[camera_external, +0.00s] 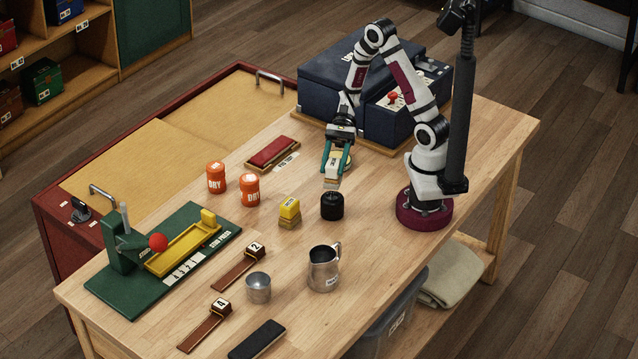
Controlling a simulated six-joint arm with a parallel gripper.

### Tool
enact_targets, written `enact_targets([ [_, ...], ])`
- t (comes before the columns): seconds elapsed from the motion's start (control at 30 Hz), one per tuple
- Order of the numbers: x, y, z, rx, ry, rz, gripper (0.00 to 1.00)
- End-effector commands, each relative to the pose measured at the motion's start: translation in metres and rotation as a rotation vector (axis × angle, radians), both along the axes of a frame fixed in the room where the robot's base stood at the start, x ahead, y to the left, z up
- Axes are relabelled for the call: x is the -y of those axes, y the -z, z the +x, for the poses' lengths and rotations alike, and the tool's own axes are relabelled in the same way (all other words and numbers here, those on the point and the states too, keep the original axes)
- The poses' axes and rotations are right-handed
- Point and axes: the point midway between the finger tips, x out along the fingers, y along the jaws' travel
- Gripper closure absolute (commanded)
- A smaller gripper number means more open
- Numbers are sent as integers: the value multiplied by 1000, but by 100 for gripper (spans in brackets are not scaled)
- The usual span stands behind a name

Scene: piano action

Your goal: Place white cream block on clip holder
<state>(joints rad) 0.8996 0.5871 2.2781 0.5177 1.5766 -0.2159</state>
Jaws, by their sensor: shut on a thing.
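My gripper (337,168) has teal fingers and points down over the table in front of the navy box. It is shut on a small cream-white block (333,171), held above the tabletop. The block's lower end is near a short black round pot (332,206), and a small gap seems to lie between them. The fingers hide the block's sides. No label shows which object is the clip holder, so I cannot tell it for sure.
Two orange canisters (216,177) and a red pad (271,151) lie left of my gripper. A green press (160,250), two labelled wooden pieces (240,266), a metal cup (258,288), a metal jug (323,268) and a black bar (257,339) occupy the front. A navy box (345,80) stands behind.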

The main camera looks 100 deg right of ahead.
Motion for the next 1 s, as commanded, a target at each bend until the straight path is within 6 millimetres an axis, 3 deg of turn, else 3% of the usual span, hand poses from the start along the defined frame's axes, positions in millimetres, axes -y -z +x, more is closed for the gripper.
enact_targets([
  [0.2,-2,38,2,-3,2,2,100],
  [0.57,-1,44,2,-1,1,0,100],
  [0.6,-1,44,1,0,1,0,48],
  [0.7,-1,44,1,0,1,0,30],
  [0.77,-1,44,2,0,1,0,23],
  [1.0,-1,44,2,0,1,0,23],
])
